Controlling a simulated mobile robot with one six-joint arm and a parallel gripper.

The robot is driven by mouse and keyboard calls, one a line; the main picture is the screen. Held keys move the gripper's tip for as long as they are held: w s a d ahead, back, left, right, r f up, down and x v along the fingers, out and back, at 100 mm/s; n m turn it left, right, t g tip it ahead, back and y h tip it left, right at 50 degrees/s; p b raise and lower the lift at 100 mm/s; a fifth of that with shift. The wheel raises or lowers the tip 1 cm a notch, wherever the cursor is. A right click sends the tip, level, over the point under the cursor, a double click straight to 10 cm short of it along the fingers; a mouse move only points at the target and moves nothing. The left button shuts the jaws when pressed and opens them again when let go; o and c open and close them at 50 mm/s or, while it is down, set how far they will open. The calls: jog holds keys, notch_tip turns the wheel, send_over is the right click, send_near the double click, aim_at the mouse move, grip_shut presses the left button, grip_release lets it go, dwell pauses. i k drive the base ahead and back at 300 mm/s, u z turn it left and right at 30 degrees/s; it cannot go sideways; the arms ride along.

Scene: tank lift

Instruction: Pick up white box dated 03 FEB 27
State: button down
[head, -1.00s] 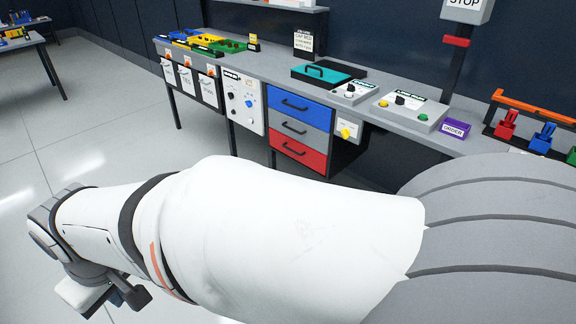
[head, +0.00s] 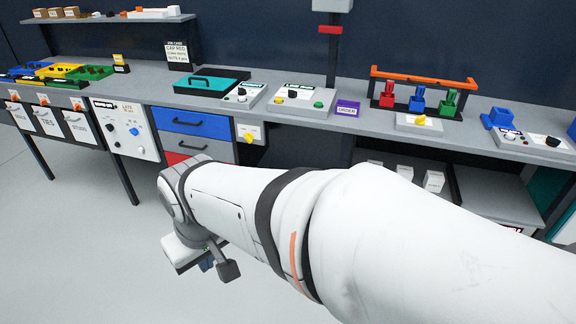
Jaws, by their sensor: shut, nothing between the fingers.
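Several small white boxes stand in a row on a low shelf under the bench, right of centre in the head view; the nearest white box (head: 433,181) shows most clearly. Their dates are too small to read, so I cannot tell which is dated 03 FEB 27. My arm crosses the foreground, and its wrist is at the lower left. My gripper (head: 207,264) is only partly visible below the wrist, shut and empty, over the floor and far from the boxes. My arm may hide part of the low shelf.
The long grey bench (head: 300,110) carries a teal-lidded case (head: 211,84), control boxes, a purple block (head: 347,108) and an orange rack (head: 422,76). Blue, grey and red drawers (head: 190,122) are below. A wall shelf (head: 110,20) holds small boxes. The floor at left is clear.

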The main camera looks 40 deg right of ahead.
aim_at(433, 181)
jog(key=z, duration=1.95)
jog(key=i, duration=0.95)
jog(key=u, duration=0.95)
jog(key=k, duration=1.35)
jog(key=z, duration=0.95)
